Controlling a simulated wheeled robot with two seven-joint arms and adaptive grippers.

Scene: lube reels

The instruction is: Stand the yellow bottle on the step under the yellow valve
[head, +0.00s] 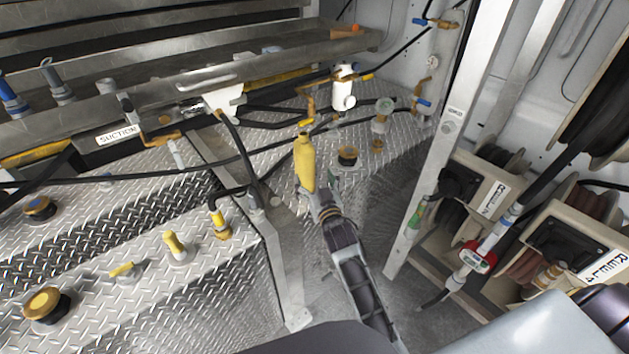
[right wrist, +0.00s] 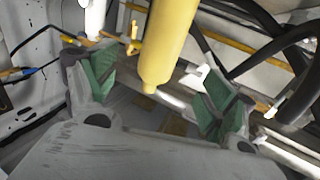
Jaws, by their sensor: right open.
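The yellow bottle (head: 304,165) is upright with a slight tilt in the head view, just beyond my right gripper (head: 319,190). It also shows in the right wrist view (right wrist: 168,45), between the green-padded fingers of my right gripper (right wrist: 158,88). Those fingers are spread, with gaps to the bottle on both sides. I cannot tell whether the bottle's base rests on the diamond-plate step (head: 275,158). A yellow valve handle (head: 305,123) is close above the bottle in the picture. A yellow valve (right wrist: 132,38) shows left of the bottle in the wrist view. My left gripper is out of view.
A white filter (head: 344,87) and a brass-coloured cap (head: 347,156) are near the bottle. Black hoses (head: 245,160) cross the step. A metal post (head: 445,140) and hose reels (head: 480,185) stand to the right. Floor shows between the step and the post.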

